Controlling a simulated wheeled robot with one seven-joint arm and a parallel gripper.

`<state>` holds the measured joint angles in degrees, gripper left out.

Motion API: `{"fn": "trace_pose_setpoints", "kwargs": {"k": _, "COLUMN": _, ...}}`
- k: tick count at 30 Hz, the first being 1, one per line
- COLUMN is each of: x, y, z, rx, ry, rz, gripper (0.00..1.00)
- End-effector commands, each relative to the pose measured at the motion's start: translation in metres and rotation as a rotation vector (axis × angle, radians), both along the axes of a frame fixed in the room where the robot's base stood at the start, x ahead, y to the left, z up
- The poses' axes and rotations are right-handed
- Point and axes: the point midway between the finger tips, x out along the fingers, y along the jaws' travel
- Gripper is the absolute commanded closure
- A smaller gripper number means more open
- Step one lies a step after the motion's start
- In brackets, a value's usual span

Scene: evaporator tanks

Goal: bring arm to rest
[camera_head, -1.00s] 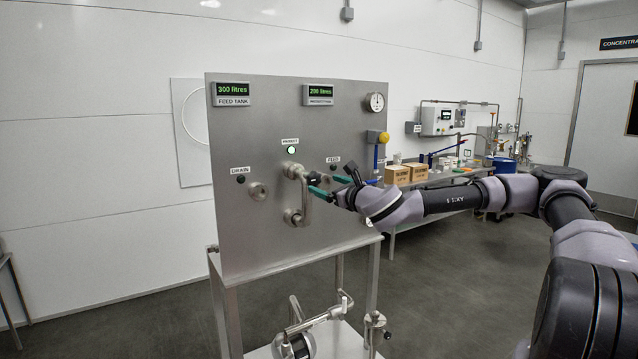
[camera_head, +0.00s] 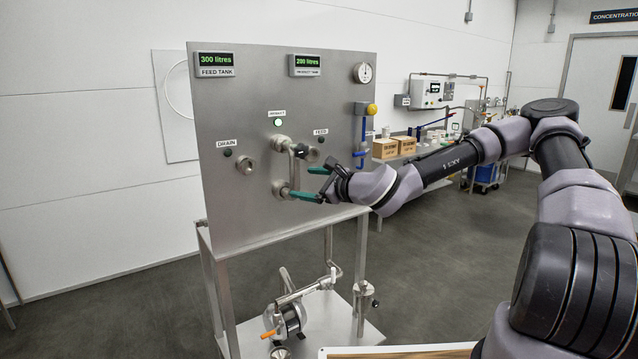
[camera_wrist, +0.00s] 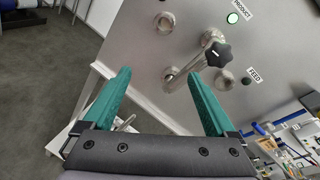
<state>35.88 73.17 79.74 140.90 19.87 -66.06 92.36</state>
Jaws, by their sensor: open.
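My gripper (camera_head: 312,184) has green fingers spread apart with nothing between them. It is in front of the steel panel (camera_head: 222,190), near the curved pipe (camera_head: 293,170) with a black knob (camera_head: 301,151). In the wrist view the open fingers (camera_wrist: 158,95) point at the panel, and the pipe with its black star knob (camera_wrist: 216,55) is ahead, close to the right finger. Whether a finger touches the pipe cannot be told. My arm reaches in from the right, bent at the elbow.
The panel carries two litre displays (camera_head: 215,59) and a lit green lamp (camera_head: 278,122). Its stand holds a pump (camera_head: 288,318) low down. A bench with cardboard boxes (camera_head: 394,148) is behind my arm. A wooden-topped surface (camera_head: 400,353) shows at the bottom edge. Open grey floor lies between.

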Motion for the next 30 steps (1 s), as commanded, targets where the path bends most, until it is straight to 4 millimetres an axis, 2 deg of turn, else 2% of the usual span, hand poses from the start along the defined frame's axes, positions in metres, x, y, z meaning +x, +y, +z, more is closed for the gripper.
{"fn": "trace_pose_setpoints", "kwargs": {"k": 3, "x": -0.021, "y": 0.009, "z": -0.032, "rx": -0.239, "ry": -0.056, "rz": 0.136, "gripper": 0.09}}
{"fn": "trace_pose_setpoints", "kwargs": {"k": 7, "x": -0.037, "y": 0.001, "z": -0.063, "rx": -0.480, "ry": -0.107, "rz": 0.263, "gripper": 0.09}}
{"fn": "trace_pose_setpoints", "kwargs": {"k": 12, "x": -0.048, "y": -0.029, "z": -0.086, "rx": -0.776, "ry": -0.162, "rz": 0.403, "gripper": 0.09}}
{"fn": "trace_pose_setpoints", "kwargs": {"k": 15, "x": -0.050, "y": -0.053, "z": -0.089, "rx": -0.936, "ry": -0.187, "rz": 0.470, "gripper": 0.09}}
{"fn": "trace_pose_setpoints", "kwargs": {"k": 19, "x": -0.051, "y": -0.089, "z": -0.081, "rx": -1.126, "ry": -0.211, "rz": 0.538, "gripper": 0.09}}
{"fn": "trace_pose_setpoints", "kwargs": {"k": 23, "x": -0.053, "y": -0.126, "z": -0.058, "rx": -1.294, "ry": -0.226, "rz": 0.589, "gripper": 0.09}}
{"fn": "trace_pose_setpoints", "kwargs": {"k": 30, "x": -0.070, "y": -0.186, "z": 0.008, "rx": -1.530, "ry": -0.238, "rz": 0.638, "gripper": 0.09}}
